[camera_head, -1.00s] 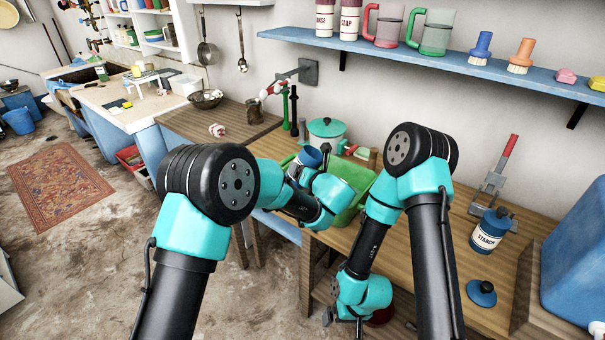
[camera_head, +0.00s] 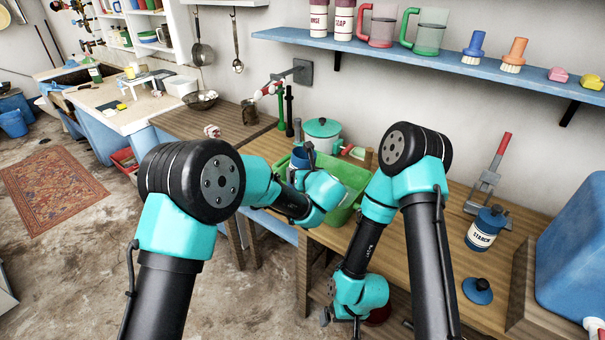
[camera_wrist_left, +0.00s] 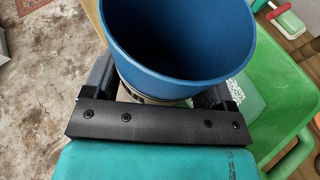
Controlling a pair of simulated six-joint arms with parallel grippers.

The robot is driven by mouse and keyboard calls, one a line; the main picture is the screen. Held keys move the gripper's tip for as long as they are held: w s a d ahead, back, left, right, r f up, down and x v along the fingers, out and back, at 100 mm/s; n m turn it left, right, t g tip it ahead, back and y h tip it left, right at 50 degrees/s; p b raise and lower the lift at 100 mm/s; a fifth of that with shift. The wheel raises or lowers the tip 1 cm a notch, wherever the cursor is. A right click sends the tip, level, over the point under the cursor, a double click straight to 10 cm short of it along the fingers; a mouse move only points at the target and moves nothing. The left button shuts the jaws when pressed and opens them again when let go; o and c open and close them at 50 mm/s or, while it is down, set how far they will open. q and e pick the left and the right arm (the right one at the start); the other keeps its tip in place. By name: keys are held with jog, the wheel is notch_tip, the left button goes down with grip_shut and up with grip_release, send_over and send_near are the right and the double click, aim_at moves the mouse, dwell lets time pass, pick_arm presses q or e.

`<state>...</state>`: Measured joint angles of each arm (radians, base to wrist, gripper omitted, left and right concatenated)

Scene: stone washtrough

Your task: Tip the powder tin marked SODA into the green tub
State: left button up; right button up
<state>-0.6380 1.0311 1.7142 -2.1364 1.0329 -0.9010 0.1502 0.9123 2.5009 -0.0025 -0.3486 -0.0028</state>
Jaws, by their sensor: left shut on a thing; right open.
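My left gripper (camera_wrist_left: 158,100) is shut on a blue open-topped tin (camera_wrist_left: 180,45). In the head view the tin (camera_head: 300,159) is at the left end of the green tub (camera_head: 352,178). The wrist view looks into the tin's mouth and shows bare blue wall; its bottom is hidden. Its label is mostly behind the gripper, so SODA cannot be read. The tub (camera_wrist_left: 272,60) is right of the tin there, with a pale speckled patch inside. My right gripper (camera_head: 346,322) is open, low by the table's front edge, partly cut off by the frame.
A blue STARCH tin (camera_head: 484,232) and a blue lid (camera_head: 478,290) are on the table at right, near a blue container (camera_head: 575,255). A teal lidded pot (camera_head: 322,134) and a tap (camera_head: 275,88) are behind the tub. A shelf (camera_head: 420,65) runs above.

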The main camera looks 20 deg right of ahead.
pick_arm(q)
jog(key=shift+a, duration=0.1)
jog(key=s+a+f+n+y, duration=0.15)
jog(key=s+a, duration=0.35)
jog(key=a, duration=0.8)
jog(key=s+a+f+n+y, duration=0.1)
jog(key=s+a+f, duration=0.25)
jog(key=a, duration=1.05)
jog(key=w+d+r, duration=0.1)
jog(key=w+d, duration=0.1)
jog(key=d, duration=0.7)
jog(key=w+d+r+m+h, duration=0.1)
jog(key=w+d+r, duration=0.1)
jog(key=d, duration=0.6)
jog(key=w+d+r+m+h, duration=0.1)
jog(key=w+d, duration=0.3)
jog(key=d, duration=0.5)
jog(key=shift+w+d+r+m+h, duration=0.15)
jog(key=shift+d+r+m+h, duration=0.15)
jog(key=shift+r, duration=0.2)
jog(key=shift+d, duration=0.35)
jog(key=shift+d+f+n+h, duration=0.25)
jog(key=shift+n+h, duration=0.2)
jog(key=shift+n, duration=0.3)
